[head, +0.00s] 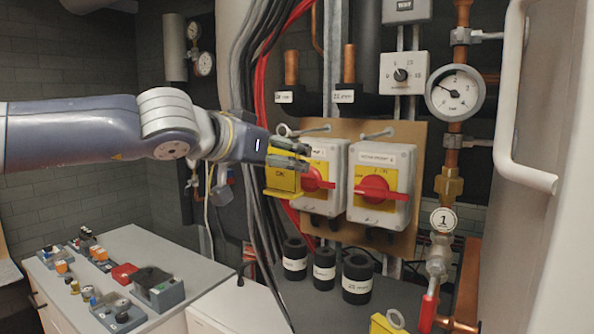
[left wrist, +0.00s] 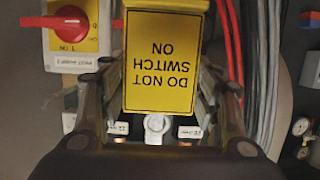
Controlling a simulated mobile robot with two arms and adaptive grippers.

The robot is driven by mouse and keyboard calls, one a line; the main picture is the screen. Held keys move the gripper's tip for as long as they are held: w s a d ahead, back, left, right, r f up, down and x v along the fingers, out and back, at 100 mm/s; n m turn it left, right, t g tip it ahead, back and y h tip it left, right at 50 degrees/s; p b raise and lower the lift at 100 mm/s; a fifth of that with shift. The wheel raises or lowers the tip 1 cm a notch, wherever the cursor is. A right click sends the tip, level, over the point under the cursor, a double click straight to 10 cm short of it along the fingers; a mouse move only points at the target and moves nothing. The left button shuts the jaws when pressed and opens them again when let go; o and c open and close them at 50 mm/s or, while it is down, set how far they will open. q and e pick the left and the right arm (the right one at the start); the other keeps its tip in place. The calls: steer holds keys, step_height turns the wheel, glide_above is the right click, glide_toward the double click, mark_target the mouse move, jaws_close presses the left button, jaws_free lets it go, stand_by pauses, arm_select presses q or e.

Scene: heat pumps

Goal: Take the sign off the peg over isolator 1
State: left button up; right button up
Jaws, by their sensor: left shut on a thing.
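The yellow sign (head: 283,181) hangs at the left edge of the left isolator (head: 325,172), partly in front of it. My left gripper (head: 290,153) is shut on the sign's upper part. In the left wrist view the sign (left wrist: 160,62) reads "DO NOT SWITCH ON" upside down, between the fingers. A pale ring (head: 283,130) shows just above the gripper, by the tip of the peg (head: 313,130) over the left isolator. I cannot tell whether the ring is still around the peg. My right gripper is not in view.
A second isolator (head: 381,185) with its own peg (head: 374,133) stands at right. Red and grey cables (head: 262,60) run close behind my left gripper. Another yellow tag (head: 385,324) is low at right. Black labelled cylinders (head: 356,279) and a bench (head: 172,258) with parts lie below.

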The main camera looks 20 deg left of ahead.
arm_select(q)
steer(key=shift+s+a, duration=0.15)
steer(key=shift+s, duration=0.65)
steer(key=shift+s+a, duration=0.1)
steer(key=shift+s, duration=0.65)
